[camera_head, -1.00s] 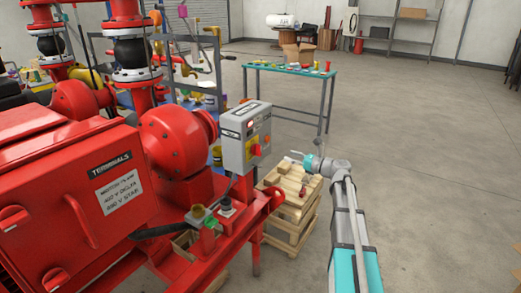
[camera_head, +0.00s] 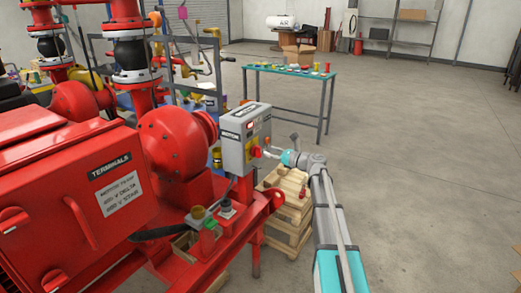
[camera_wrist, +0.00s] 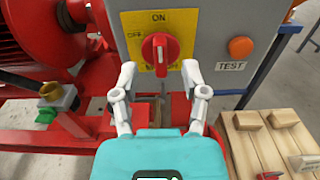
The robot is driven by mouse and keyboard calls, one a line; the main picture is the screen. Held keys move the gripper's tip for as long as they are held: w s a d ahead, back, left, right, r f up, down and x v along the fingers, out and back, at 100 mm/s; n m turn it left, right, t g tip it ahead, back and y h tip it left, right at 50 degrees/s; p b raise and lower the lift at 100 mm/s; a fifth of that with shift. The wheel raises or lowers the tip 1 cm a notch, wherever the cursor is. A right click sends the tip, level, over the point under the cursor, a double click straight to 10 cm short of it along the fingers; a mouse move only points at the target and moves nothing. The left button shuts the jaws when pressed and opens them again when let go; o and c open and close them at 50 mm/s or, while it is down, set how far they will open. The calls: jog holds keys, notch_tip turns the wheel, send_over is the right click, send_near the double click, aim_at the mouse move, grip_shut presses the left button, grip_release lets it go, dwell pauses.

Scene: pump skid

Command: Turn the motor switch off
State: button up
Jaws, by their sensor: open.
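The motor switch is a red rotary knob (camera_wrist: 160,52) on a yellow plate (camera_wrist: 187,22) marked ON at the top and OFF at the left. Its white pointer mark stands upright, toward ON. The knob is on the front of a grey control box (camera_head: 233,142), which also shows in the wrist view (camera_wrist: 215,40). My gripper (camera_wrist: 160,80) is open, its two fingers to the left and right just below and in front of the knob, with nothing between them. In the head view my gripper (camera_head: 268,152) is close to the box front; whether it touches is unclear.
An orange TEST button (camera_wrist: 240,48) sits right of the switch. Wooden pallets (camera_head: 290,190) stand below my arm. A red rail with a green-capped fitting (camera_head: 208,222) runs below the box. A teal table (camera_head: 290,70) stands behind; the floor at right is clear.

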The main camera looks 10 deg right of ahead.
aim_at(257, 151)
jog(key=shift+x, duration=2.5)
jog(key=shift+c, duration=0.2)
grip_shut()
